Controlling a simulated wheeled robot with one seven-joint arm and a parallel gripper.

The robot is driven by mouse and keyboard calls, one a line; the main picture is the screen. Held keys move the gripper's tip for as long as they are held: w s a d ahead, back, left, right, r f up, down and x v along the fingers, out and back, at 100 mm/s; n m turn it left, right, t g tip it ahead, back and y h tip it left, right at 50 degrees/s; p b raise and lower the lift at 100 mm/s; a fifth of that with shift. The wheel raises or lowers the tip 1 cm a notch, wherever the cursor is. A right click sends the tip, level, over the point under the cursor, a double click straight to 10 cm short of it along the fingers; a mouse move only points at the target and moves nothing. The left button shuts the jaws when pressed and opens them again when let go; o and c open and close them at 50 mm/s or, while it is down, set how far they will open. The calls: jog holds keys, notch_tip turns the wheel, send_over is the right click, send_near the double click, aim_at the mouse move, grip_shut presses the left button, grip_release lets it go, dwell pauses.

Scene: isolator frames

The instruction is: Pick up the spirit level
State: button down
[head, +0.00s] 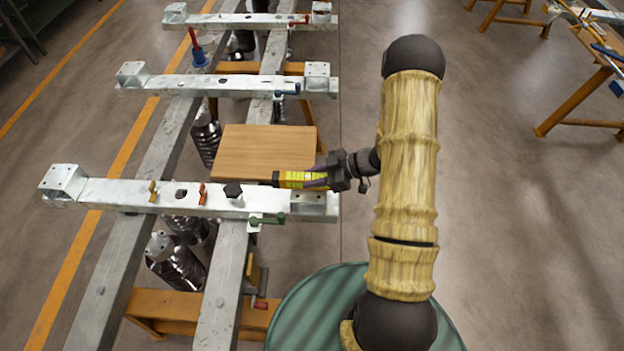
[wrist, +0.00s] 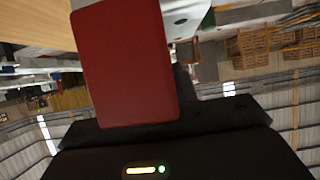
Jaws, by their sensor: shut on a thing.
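The spirit level (head: 299,179) appears in the head view as a short yellow bar with dark ends. It points left from my gripper (head: 322,180), which is shut on its right part. It is at the right end of the nearest metal crossbeam (head: 215,194), close to the edge of the wooden board; I cannot tell whether it touches either. In the wrist view a red, flat-faced block (wrist: 125,65) fills the upper middle, close to the camera. I cannot tell whether it is part of the level. The fingertips are not clear there.
A wooden board (head: 262,152) lies just behind. The crossbeam carries a dark bolt head (head: 232,189), small yellow (head: 153,190) and red (head: 202,193) pieces, and a green-handled clamp (head: 268,220). More crossbeams (head: 225,85) lie farther back.

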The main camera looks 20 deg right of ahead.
aim_at(313, 177)
notch_tip(313, 177, up, 9)
jog(key=shift+r+b, duration=0.1)
jog(key=shift+b, duration=0.2)
dwell(0.6)
